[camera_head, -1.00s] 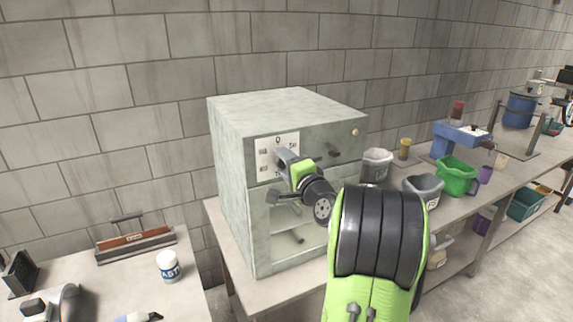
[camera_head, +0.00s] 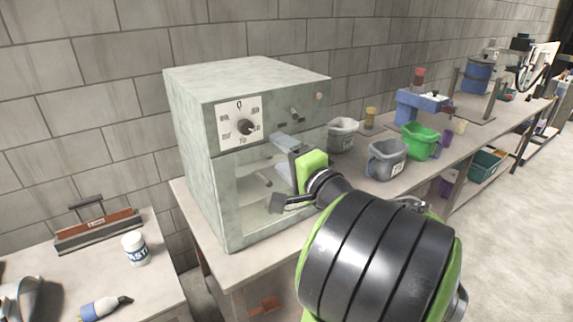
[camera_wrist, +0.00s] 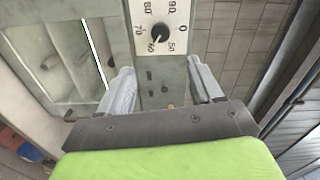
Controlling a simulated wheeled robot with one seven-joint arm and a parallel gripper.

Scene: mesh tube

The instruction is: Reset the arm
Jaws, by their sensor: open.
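My green and black arm reaches from the lower right in the head view. My gripper (camera_head: 281,172) is in front of the pale green cabinet (camera_head: 200,160), below and right of its dial (camera_head: 246,126). In the wrist view my gripper (camera_wrist: 160,92) is open, with its two grey fingers apart and nothing between them. The dial also shows in the wrist view (camera_wrist: 159,33), beyond the fingertips. I cannot tell whether a finger touches the cabinet front.
The cabinet stands on a bench (camera_head: 235,262). Right of it are a grey bin (camera_head: 387,158), a green bin (camera_head: 420,140) and a blue device (camera_head: 424,103). At left, a table holds a white jar (camera_head: 135,247) and a wooden toolbox (camera_head: 97,230).

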